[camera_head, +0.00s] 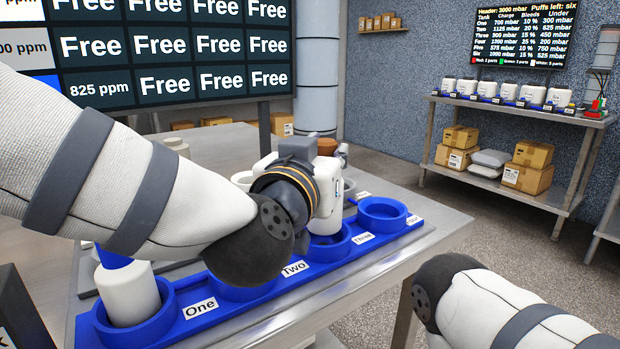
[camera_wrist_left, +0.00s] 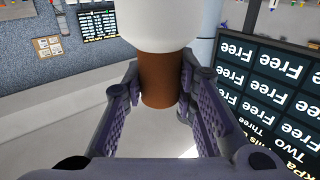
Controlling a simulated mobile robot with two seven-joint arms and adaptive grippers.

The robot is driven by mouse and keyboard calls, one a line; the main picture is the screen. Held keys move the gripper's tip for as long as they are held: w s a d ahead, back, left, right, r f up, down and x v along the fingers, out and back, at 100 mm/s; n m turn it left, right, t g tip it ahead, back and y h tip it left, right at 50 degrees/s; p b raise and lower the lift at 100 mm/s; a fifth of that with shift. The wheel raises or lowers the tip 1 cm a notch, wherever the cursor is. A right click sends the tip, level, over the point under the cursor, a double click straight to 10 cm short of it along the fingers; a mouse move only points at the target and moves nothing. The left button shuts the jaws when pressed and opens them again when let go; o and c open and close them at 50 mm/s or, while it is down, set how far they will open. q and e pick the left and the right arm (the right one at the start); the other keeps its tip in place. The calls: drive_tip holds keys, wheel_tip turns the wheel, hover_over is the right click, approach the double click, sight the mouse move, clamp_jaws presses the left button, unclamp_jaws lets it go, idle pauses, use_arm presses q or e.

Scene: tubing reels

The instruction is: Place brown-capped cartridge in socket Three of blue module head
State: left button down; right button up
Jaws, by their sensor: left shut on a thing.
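The brown-capped cartridge has a white body (camera_head: 328,196) and a brown cap (camera_head: 326,146). My left gripper (camera_head: 312,158) is shut on it near the cap. In the left wrist view the brown cap (camera_wrist_left: 160,82) sits between the fingers, with the white body above it in the picture. The blue module head (camera_head: 345,262) runs along the table with labels One, Two, Three and Four. The cartridge is upright at the socket beside label Three (camera_head: 330,243); I cannot tell whether it touches the socket floor. My right gripper is out of view.
A white blue-capped cartridge (camera_head: 130,295) stands in the socket beside label One. The socket near Four (camera_head: 382,213) is empty. White containers stand behind my left arm. A shelf bench (camera_head: 520,112) with white cartridges and boxes is at the back right.

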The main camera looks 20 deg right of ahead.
use_arm(q)
wheel_tip(320, 180, down, 4)
drive_tip(key=shift+w+r, duration=0.1)
drive_tip(key=shift+r, duration=0.35)
drive_tip(key=c, duration=1.3)
unclamp_jaws()
drive_tip(key=shift+f, duration=0.2)
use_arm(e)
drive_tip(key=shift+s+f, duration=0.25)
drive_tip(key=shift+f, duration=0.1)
use_arm(q)
drive_tip(key=shift+r, duration=0.15)
drive_tip(key=p+v, duration=0.1)
drive_tip(key=v, duration=1.1)
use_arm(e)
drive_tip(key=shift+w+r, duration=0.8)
use_arm(q)
drive_tip(key=shift+d, duration=0.1)
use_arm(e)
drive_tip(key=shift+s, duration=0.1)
